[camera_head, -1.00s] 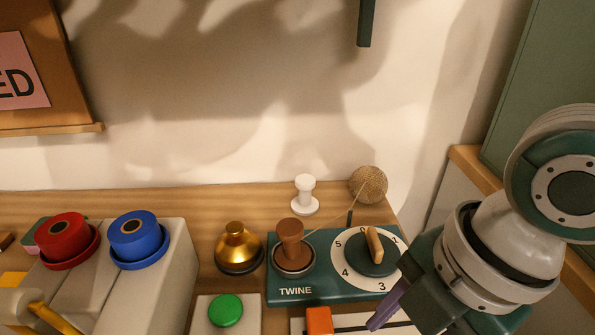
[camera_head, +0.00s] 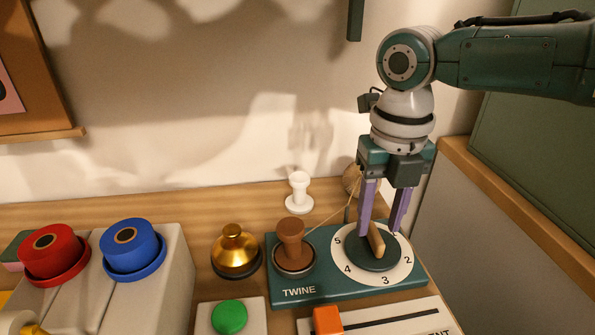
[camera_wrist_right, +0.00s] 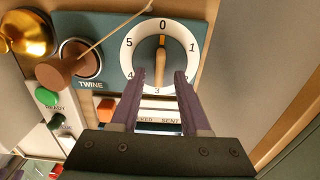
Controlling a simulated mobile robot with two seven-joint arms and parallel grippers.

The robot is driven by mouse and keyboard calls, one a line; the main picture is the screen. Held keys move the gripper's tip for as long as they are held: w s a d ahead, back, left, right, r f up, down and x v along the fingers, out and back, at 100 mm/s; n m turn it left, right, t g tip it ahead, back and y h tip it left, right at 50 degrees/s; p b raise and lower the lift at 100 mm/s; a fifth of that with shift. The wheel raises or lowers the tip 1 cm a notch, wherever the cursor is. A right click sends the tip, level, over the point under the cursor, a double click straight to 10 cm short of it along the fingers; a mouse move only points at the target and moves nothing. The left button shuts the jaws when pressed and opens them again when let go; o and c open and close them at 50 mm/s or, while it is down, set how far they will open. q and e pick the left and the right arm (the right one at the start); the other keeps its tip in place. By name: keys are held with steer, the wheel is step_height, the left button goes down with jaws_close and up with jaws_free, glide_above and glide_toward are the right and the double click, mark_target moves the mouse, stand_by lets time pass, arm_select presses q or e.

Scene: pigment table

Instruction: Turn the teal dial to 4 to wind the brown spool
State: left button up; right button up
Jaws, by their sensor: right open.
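The teal dial (camera_head: 357,261) has a tan bar handle (camera_head: 376,240) and sits on a white number ring (camera_head: 403,266) on the right of the teal TWINE box (camera_head: 330,288). In the right wrist view the handle (camera_wrist_right: 160,62) lies along the line from 0 to 3. The brown spool (camera_head: 291,240) stands upright on the box's left, with twine running from it. My right gripper (camera_head: 382,223), with purple fingers, points down over the dial. It is open, its fingertips on either side of the handle; contact is unclear. My left gripper is out of view.
A twine ball (camera_head: 352,177), partly hidden, and a white spool (camera_head: 299,192) stand behind the box. A brass bell-shaped piece (camera_head: 234,252), a green button (camera_head: 229,316) and an orange slider knob (camera_head: 327,320) are near it. Red (camera_head: 50,254) and blue (camera_head: 133,247) knobs are at left.

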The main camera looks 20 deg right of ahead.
steer(key=shift+f, duration=1.15)
steer(key=shift+c, duration=0.2)
jaws_close()
